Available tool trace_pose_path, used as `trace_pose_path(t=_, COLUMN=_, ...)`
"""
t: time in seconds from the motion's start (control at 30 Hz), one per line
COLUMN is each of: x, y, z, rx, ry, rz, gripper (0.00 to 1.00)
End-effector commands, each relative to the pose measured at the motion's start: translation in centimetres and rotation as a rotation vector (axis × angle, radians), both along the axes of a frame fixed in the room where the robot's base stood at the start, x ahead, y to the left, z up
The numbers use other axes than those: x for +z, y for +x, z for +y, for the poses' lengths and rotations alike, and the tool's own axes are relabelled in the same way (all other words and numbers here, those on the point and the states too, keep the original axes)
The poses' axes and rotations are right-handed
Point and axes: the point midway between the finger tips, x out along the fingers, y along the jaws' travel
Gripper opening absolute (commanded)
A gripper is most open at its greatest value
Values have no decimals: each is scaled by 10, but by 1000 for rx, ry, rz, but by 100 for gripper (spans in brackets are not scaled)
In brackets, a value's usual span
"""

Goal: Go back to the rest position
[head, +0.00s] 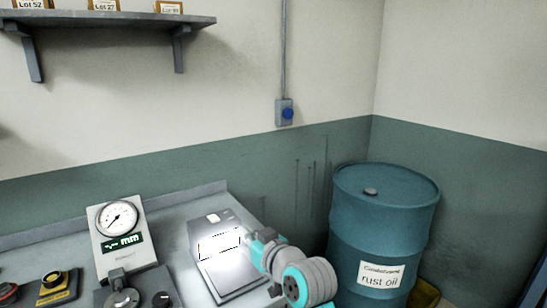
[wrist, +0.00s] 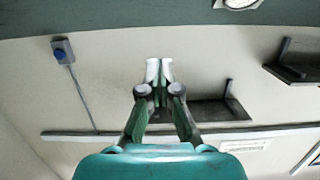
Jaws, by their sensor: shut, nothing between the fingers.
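My gripper (wrist: 159,72) shows in the wrist view with its two pale fingertips together and nothing between them. It points toward the wall, with no object touching the fingers. In the head view my teal and grey arm reaches in at the lower middle, beside a grey box with a bright lit top (head: 218,245) on the bench. I cannot make out the fingers in the head view.
A dial gauge (head: 117,218) with a green readout stands on the bench (head: 180,203) at left. A teal rust oil drum (head: 385,225) stands right of my arm. A wall shelf (head: 110,20) holds labelled boxes. A blue-button switch box (head: 285,112) is on the wall.

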Motion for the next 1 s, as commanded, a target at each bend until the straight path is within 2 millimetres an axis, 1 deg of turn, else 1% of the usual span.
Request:
trace_pose_path(t=0.37, x=-36, y=-11, z=-15, rx=-38, ry=10, rz=14, gripper=0)
trace_pose_path(t=0.57, x=-67, y=-22, z=-30, rx=-73, ry=19, rz=26, gripper=0)
trace_pose_path(t=0.67, x=-86, y=-31, z=-40, rx=-96, ry=24, rz=33, gripper=0)
trace_pose_path(t=0.77, x=-111, y=-44, z=-53, rx=-124, ry=30, rz=43, gripper=0)
trace_pose_path(t=0.87, x=-141, y=-63, z=-69, rx=-162, ry=34, rz=53, gripper=0)
trace_pose_path(t=1.0, x=-180, y=-95, z=-94, rx=-217, ry=43, rz=64, gripper=0)
